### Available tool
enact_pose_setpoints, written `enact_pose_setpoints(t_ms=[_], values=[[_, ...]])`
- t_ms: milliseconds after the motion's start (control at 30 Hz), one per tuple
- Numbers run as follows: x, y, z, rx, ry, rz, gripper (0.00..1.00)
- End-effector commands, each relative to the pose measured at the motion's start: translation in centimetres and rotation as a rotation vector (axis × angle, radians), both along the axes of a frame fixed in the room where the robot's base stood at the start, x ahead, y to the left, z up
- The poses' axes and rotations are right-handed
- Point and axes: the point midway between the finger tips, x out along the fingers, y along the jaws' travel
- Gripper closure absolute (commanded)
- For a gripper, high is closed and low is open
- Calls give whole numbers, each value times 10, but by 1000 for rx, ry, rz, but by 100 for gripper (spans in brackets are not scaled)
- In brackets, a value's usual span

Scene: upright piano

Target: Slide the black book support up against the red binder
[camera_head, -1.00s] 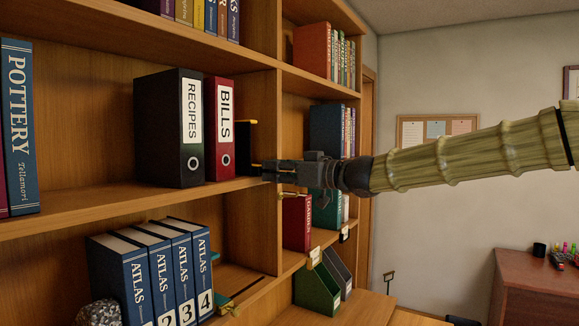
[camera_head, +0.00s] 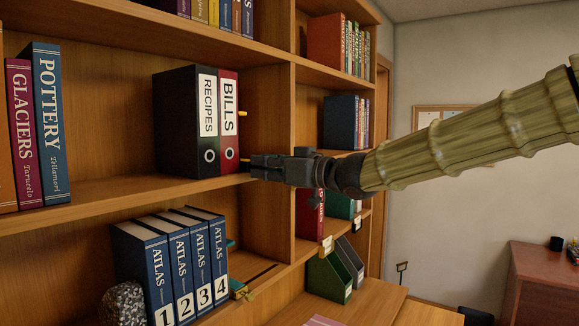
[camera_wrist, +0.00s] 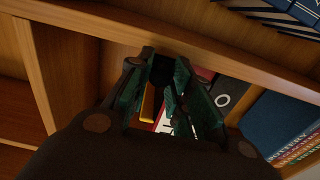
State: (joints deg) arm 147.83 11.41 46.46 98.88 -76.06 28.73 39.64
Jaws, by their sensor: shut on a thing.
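The red binder (camera_head: 229,122), labelled BILLS, stands upright on the middle shelf, against the right side of the black RECIPES binder. The black book support is just right of it; in the head view mostly its yellow edge (camera_head: 243,113) shows, the rest being hidden. My gripper (camera_head: 254,166) is at the shelf's front edge, right of the red binder's lower corner. In the wrist view my gripper (camera_wrist: 165,70) is shut on the dark support, whose yellow edge (camera_wrist: 147,103) lies close beside the red binder (camera_wrist: 165,115). I cannot tell whether support and binder touch.
An upright divider (camera_head: 288,150) bounds the compartment on the right, with bare shelf before it. The black RECIPES binder (camera_head: 185,125) stands left of the red one. Several blue atlases (camera_head: 165,270) stand on the shelf below.

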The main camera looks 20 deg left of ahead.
Motion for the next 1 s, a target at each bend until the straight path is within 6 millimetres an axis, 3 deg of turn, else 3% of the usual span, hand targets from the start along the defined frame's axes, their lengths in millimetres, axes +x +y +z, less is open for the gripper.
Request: enact_pose_setpoints(t_ms=[300, 333, 433, 800, 1000], values=[[-3, 2, 2, 3, -2, 5, 100], [-3, 2, 2, 3, -2, 5, 73], [-2, 1, 1, 2, -2, 3, 57], [-2, -3, 1, 1, 0, 0, 57], [-8, -24, 1, 2, 0, -1, 57]])
